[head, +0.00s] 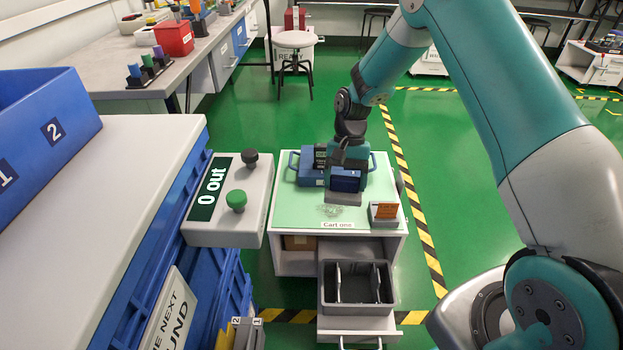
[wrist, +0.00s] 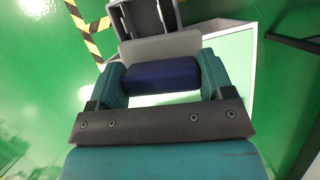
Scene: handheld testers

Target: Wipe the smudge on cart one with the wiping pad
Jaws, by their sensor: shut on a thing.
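My gripper (head: 347,172) is shut on the wiping pad (head: 346,181), which has a dark blue grip and a light grey underside. The pad also shows between both fingers in the wrist view (wrist: 160,76). It is over the pale green top of cart one (head: 290,212). The smudge (head: 331,210) is a faint greyish patch on that top, just in front of the pad and behind the "Cart one" label. I cannot tell whether the pad touches the surface.
A blue tester (head: 309,170) lies at the cart's back, partly hidden by my gripper. Below, a drawer holds a grey divided bin (head: 357,305). A panel with knobs (head: 238,205) stands left of the cart.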

